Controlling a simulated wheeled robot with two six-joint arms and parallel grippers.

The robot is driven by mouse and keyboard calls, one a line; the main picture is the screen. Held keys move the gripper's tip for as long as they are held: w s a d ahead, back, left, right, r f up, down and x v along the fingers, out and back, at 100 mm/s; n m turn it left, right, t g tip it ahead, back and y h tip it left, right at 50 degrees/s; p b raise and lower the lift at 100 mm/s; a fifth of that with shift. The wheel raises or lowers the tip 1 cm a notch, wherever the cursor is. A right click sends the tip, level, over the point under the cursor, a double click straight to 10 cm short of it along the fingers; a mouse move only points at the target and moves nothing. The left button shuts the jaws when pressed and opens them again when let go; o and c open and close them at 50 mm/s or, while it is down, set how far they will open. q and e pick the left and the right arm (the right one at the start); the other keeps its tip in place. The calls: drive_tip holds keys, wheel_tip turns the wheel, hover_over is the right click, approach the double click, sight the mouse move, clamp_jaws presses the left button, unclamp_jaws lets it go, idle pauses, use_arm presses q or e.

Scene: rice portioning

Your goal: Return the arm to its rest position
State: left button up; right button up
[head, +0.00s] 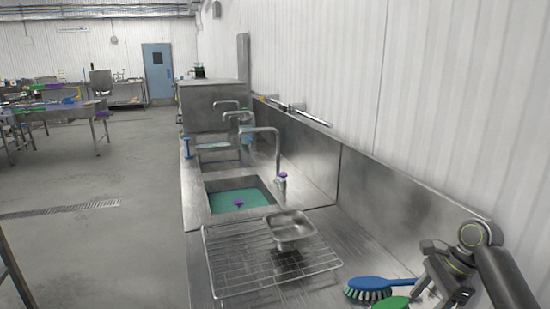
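My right arm comes in at the lower right corner, and its gripper (436,291) hangs low over the steel counter (352,240), close to two brushes. Its fingertips are small and partly cut by the lower edge, so I cannot tell whether it is open or shut, or whether it touches a brush. My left gripper is not in view.
A blue-backed brush (380,283) and a green brush (393,303) lie by my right gripper. A wire rack (228,268) carries a steel pan (290,227). Behind are a sink with greenish water (225,200) and taps (277,150).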

drive_tip(key=s+a+f+n+t+h, duration=0.1)
drive_tip(key=s+a+f+n, duration=0.1)
drive_tip(key=s+f+n, duration=0.35)
drive_tip(key=s+a+f+n+h, duration=0.1)
drive_tip(key=s+a+f+n, duration=0.15)
drive_tip(key=s+f, duration=0.65)
drive_tip(key=s+d+f+n+t+h, duration=0.15)
drive_tip(key=s+n+h, duration=0.25)
drive_tip(key=s+n, duration=0.95)
drive_tip(key=s+d+f+m, duration=0.1)
drive_tip(key=s+f+m, duration=0.1)
drive_tip(key=f, duration=1)
drive_tip(key=s+f+m, duration=0.2)
drive_tip(key=f, duration=1.1)
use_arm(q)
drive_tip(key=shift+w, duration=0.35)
use_arm(e)
drive_tip(key=s+a+f+g, duration=0.1)
drive_tip(key=s+f, duration=1.3)
drive_tip(key=f, duration=0.1)
drive_tip(key=shift+s+a+g+y, duration=0.15)
drive_tip(key=shift+s+g+y, duration=0.15)
drive_tip(key=shift+s+g, duration=0.05)
